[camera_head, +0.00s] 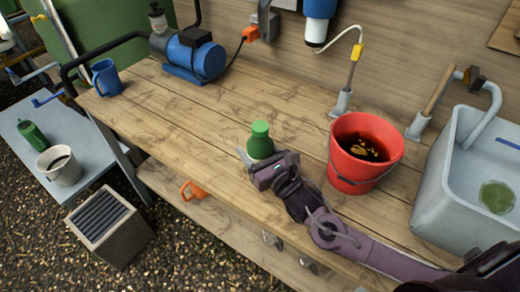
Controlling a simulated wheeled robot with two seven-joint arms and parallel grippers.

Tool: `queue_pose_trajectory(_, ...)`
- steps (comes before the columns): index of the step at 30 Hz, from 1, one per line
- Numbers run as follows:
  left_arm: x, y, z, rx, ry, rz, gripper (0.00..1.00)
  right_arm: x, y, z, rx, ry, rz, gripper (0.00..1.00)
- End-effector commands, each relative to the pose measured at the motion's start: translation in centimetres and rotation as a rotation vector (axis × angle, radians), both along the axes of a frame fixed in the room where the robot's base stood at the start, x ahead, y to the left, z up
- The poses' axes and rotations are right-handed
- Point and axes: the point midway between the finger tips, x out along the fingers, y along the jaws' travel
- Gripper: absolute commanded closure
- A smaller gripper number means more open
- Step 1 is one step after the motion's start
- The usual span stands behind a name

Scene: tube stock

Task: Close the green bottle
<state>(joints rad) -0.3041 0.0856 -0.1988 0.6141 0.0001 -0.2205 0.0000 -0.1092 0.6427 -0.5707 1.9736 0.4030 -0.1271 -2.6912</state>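A green bottle (260,148) stands upright on the wooden workbench, left of the red bucket. A lighter green cap (260,127) sits on its top; how tightly it is seated I cannot tell. My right gripper (252,165), on the arm reaching in from the lower right, is right in front of the bottle's lower part and partly hides it. One finger shows at the bottle's left side. Whether the fingers touch or grip the bottle is unclear. My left gripper is not in view.
A blue pump (187,52) and blue mug (106,78) are at the back left. A green container (32,134) lies on a low side table. The bench left of the bottle is clear.

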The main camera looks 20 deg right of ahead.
Motion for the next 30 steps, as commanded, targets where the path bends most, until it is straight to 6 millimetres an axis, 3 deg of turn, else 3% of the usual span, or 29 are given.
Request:
queue_pose_trajectory(5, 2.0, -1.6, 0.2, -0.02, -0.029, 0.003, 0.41, -0.1, 0.1, 0.0, 0.001, -0.002, 0.0, 1.0)
queue_pose_trajectory(11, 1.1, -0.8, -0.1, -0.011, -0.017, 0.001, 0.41, -0.1, 0.1, -0.3, 0.001, -0.002, 0.0, 1.0)
queue_pose_trajectory(12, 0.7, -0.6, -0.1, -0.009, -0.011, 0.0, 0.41, -0.1, 0.1, -0.3, -0.001, -0.001, 0.0, 0.42)
queue_pose_trajectory(16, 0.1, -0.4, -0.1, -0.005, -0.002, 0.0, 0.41, -0.1, 0.1, -0.3, -0.001, -0.001, 0.0, 0.25)
queue_pose_trajectory(27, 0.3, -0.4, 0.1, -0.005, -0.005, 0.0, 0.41, -0.1, 0.0, 0.2, -0.001, -0.001, 0.0, 0.23)
queue_pose_trajectory(30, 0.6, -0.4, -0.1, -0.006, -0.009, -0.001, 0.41, -1.3, -0.3, -0.2, -0.002, 0.0, 0.0, 0.23)
